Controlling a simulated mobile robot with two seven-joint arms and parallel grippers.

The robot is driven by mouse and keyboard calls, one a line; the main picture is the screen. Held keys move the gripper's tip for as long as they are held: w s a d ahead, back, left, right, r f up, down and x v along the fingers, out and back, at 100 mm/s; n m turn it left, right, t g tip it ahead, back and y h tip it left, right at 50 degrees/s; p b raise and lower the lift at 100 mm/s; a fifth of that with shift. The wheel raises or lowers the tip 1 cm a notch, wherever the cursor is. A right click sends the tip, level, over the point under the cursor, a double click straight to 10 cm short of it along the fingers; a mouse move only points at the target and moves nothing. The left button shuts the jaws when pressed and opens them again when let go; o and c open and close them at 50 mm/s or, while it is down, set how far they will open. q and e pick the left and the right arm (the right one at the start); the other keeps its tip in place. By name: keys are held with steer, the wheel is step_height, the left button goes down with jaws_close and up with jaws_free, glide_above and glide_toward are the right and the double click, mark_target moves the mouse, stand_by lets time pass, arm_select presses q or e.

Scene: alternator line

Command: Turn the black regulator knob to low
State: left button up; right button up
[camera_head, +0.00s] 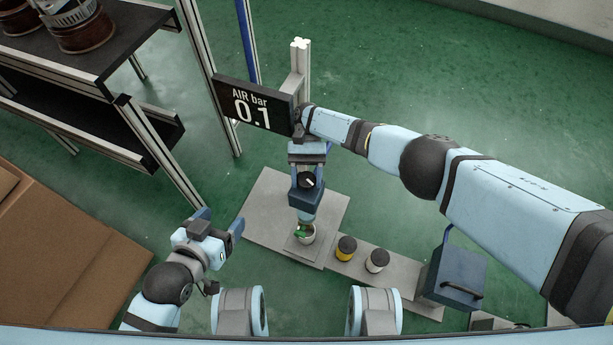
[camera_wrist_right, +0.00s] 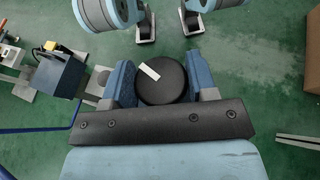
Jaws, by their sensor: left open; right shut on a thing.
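The black regulator knob (camera_wrist_right: 165,84) is round with a white pointer mark, which points to the upper left in the right wrist view. My right gripper (camera_wrist_right: 160,80) is shut around it, with a blue finger on either side. In the head view the knob (camera_head: 307,181) is partly covered by my right gripper (camera_head: 306,190). A black display (camera_head: 252,103) behind it reads "AIR bar 0.1". My left gripper (camera_head: 220,222) is open and empty, left of and apart from the regulator stand. Any low marking near the knob is not visible.
A grey base plate (camera_head: 262,222) lies under the regulator. A yellow jar (camera_head: 345,249) and a white jar (camera_head: 376,261) stand to its right, before a blue box (camera_head: 456,272). A shelf rack (camera_head: 110,55) is upper left, a cardboard box (camera_head: 65,240) lower left.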

arm_select(q)
steer(key=shift+r, duration=0.15)
stand_by(0.3)
arm_select(e)
steer(key=o, duration=0.9)
steer(key=shift+c, duration=0.2)
